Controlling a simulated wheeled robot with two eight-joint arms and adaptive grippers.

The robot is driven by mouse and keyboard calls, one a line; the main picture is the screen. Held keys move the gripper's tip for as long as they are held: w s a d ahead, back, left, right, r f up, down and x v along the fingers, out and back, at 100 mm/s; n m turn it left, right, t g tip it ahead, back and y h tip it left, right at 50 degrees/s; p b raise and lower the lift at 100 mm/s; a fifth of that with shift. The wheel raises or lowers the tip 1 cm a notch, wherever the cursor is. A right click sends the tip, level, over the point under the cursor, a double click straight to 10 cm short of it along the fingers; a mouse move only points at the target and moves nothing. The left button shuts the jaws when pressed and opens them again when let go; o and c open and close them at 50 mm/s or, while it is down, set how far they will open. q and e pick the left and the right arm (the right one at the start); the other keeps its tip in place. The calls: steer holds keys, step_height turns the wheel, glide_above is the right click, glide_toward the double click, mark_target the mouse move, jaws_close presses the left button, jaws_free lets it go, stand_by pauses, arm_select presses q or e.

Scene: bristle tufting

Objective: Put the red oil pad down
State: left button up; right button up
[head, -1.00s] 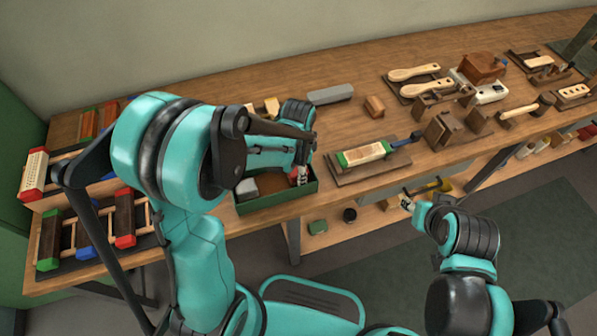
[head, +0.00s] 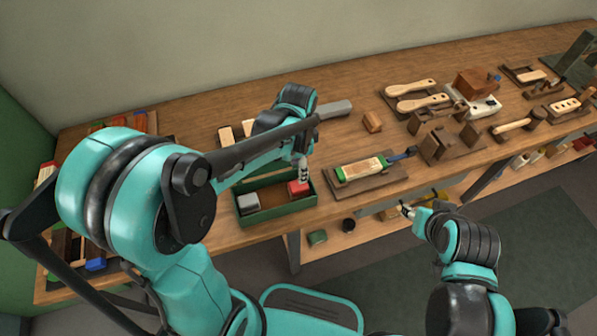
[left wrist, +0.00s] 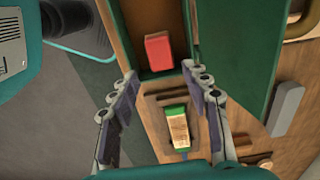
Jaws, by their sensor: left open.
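The red oil pad (head: 299,188) lies in the right end of the green tray (head: 277,214) on the bench. It also shows in the left wrist view (left wrist: 158,51), flat at the end of the tray and clear of my fingers. My left gripper (head: 304,174) is over the pad's end of the tray, open, with its fingers spread apart and nothing between them in the wrist view. My right gripper (head: 405,210) is low in front of the bench edge; its fingers are too small to tell open from shut.
A grey block (head: 248,204) sits in the tray's left end. Right of the tray, a green-ended brush block (head: 362,169) lies on a wooden board. A long grey bar (head: 335,109) and a small wooden block (head: 372,122) lie behind. Tools crowd the right side.

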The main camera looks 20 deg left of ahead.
arm_select(q)
steer(key=s+a+r+n+t, duration=0.4)
steer(key=s+r+n+t, duration=0.3)
steer(key=s+n, duration=0.3)
steer(key=shift+s+a+r+n, duration=0.15)
steer(key=shift+a+r+n, duration=0.15)
steer(key=shift+r+n, duration=0.45)
steer(key=shift+o, duration=0.3)
steer(key=shift+r, duration=0.1)
stand_by(0.4)
